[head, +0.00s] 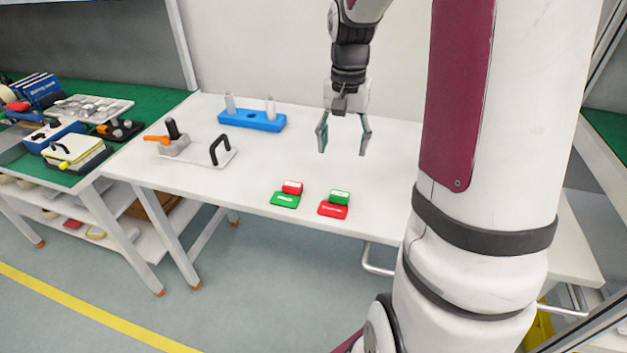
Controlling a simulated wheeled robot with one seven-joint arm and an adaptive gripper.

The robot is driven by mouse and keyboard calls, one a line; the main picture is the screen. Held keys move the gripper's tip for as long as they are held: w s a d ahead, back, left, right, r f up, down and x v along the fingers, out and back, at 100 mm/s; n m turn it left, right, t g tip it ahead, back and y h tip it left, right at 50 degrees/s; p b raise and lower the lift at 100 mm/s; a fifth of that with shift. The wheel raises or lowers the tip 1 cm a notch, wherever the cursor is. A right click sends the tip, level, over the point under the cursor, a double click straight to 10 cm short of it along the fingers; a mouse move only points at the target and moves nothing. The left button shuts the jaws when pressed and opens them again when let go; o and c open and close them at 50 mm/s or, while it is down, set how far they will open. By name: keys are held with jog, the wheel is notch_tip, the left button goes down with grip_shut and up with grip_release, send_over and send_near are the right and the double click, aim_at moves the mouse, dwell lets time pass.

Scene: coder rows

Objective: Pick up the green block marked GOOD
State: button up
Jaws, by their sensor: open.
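A green block (339,197) sits on a red plate (333,210) near the front edge of the white table. A red block (292,187) sits on a green plate (285,200) just to its left. The lettering on the blocks is too small to read. My gripper (342,152) points down above the table, behind and above the green block and apart from it. Its two fingers are spread with nothing between them.
A blue holder (252,120) with two pale bottles stands at the back left of the white table (190,190). A white tray (222,158) with a black handle and an orange-handled clamp (172,140) lies at left. A cluttered green-topped bench (150,102) adjoins. My arm covers the table's right side.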

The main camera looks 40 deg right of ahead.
aim_at(340, 191)
notch_tip(340, 191, down, 14)
jog(key=shift+s+d+r+b, duration=0.15)
jog(key=shift+r+b, duration=0.1)
jog(key=shift+b, duration=0.9)
jog(key=c, duration=1.1)
